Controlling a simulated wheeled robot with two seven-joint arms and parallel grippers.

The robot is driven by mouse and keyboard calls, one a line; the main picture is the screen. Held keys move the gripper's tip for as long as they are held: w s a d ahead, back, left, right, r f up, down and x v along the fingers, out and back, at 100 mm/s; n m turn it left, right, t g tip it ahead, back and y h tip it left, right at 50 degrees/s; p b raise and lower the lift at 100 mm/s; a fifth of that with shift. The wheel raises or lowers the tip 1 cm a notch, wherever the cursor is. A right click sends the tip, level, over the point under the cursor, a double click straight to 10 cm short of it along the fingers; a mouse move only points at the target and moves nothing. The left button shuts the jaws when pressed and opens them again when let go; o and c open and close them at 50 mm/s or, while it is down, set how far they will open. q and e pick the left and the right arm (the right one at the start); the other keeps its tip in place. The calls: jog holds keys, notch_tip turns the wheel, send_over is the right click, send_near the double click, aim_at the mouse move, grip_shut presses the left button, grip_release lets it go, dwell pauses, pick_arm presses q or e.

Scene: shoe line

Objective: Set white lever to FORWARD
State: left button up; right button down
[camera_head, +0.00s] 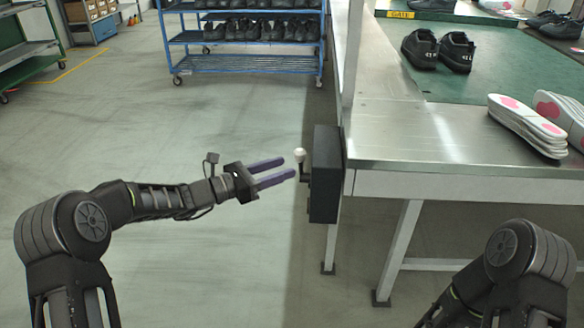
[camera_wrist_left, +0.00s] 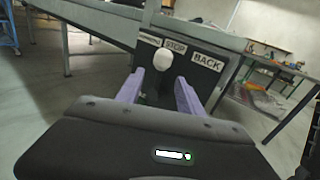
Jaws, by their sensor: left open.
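The white lever knob (camera_head: 299,154) stands on the left side of a black control box (camera_head: 326,175) fixed to the table's end. In the left wrist view the white knob (camera_wrist_left: 164,58) sits just below the STOP label (camera_wrist_left: 175,46), with the BACK label (camera_wrist_left: 207,62) to the right and another label (camera_wrist_left: 150,40), too small to read surely, to the left. My left gripper (camera_head: 291,164) is open, its purple fingertips close to the lever. In the wrist view the fingers (camera_wrist_left: 160,85) stand either side of the lever below the knob; contact cannot be told. My right gripper is out of view.
The metal table (camera_head: 430,135) carries black shoes (camera_head: 438,50) on a green belt and stacks of white insoles (camera_head: 527,125). A blue shoe rack (camera_head: 248,63) stands at the back. The floor left of the control box is clear.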

pick_arm(q)
jog(key=x, duration=0.3)
jog(key=shift+w+d+b, duration=0.2)
jog(key=shift+d+b, duration=0.15)
grip_shut()
